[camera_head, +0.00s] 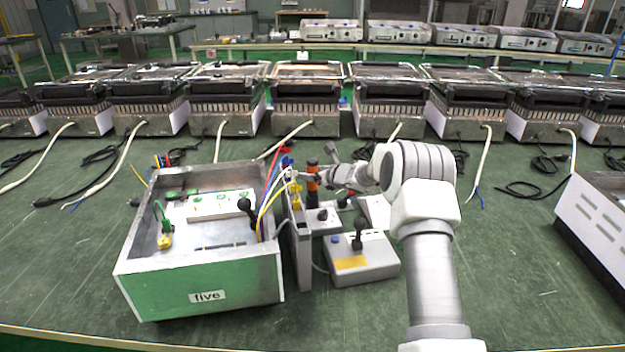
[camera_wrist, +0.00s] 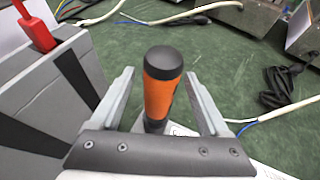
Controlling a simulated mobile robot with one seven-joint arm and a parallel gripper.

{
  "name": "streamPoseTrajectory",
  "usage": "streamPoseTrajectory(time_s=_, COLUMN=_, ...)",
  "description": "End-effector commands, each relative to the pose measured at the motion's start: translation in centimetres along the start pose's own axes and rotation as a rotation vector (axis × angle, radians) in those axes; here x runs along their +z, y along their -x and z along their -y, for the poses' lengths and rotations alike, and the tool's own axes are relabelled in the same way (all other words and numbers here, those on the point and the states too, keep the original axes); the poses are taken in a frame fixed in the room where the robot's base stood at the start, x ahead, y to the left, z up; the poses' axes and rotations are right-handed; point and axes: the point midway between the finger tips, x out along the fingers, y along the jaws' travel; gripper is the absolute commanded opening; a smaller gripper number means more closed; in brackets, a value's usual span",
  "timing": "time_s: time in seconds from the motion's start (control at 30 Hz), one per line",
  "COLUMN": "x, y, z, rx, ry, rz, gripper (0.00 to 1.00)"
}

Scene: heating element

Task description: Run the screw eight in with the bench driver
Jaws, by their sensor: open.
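The bench driver (camera_head: 312,182) has an orange grip with black ends and stands upright by the grey stand right of the open metal box. In the wrist view its orange handle (camera_wrist: 160,98) rises between the two fingers of my gripper (camera_wrist: 158,76). The fingers are open, one on each side of the handle, with a visible gap to each. In the head view my gripper (camera_head: 327,175) reaches the driver from the right. I cannot make out screw eight, and the driver's lower end is hidden.
The metal box (camera_head: 200,286) labelled "five" holds a white block and coloured wires. A grey upright panel (camera_head: 302,250) stands close beside the driver. A grey control box (camera_head: 362,272) with a black knob lies in front. Grill units line the back. Green bench is clear at front right.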

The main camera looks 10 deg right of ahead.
Motion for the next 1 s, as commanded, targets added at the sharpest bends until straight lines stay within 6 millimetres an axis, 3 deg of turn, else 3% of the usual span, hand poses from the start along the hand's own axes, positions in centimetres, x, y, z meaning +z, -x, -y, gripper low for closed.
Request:
streamPoseTrajectory(time_s=0.1, x=-0.01, y=0.02, z=0.01, rx=0.000, ry=0.000, rz=0.000, gripper=0.75)
streamPoseTrajectory(time_s=0.53, x=-0.02, y=0.05, z=0.03, rx=0.000, ry=0.000, rz=0.000, gripper=0.00)
streamPoseTrajectory(time_s=1.0, x=0.23, y=0.10, z=0.05, rx=-0.001, ry=0.001, rz=0.003, gripper=0.00)
